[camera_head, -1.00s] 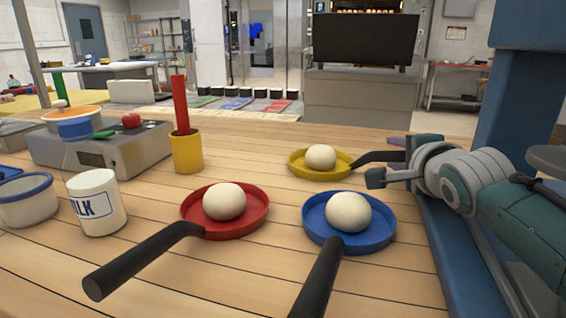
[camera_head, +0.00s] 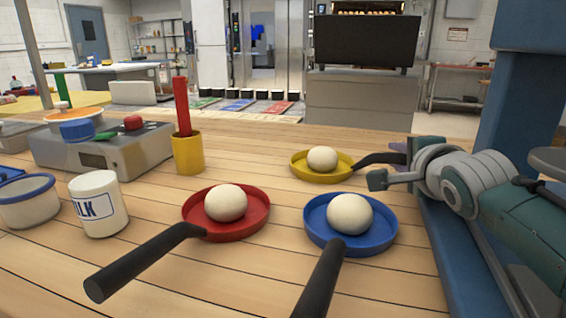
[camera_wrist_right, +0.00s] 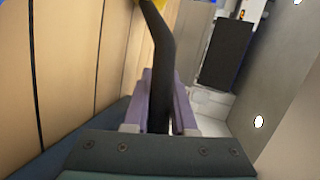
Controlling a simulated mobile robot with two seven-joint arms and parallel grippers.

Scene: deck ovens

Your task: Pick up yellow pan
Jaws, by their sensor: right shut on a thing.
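The yellow pan (camera_head: 322,176) sits on the wooden table with a white dough ball (camera_head: 322,158) in it. Its black handle (camera_head: 378,159) points right, toward my right gripper (camera_head: 392,166). In the right wrist view, the purple fingers of my right gripper (camera_wrist_right: 160,105) are shut on the black handle (camera_wrist_right: 158,50), which runs up between them to a sliver of yellow pan at the top edge. Most of the pan is outside the wrist view. My left gripper is not in view.
A red pan (camera_head: 226,226) and a blue pan (camera_head: 350,240), each with a dough ball, sit nearer on the table. Bare table lies between cup and yellow pan.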

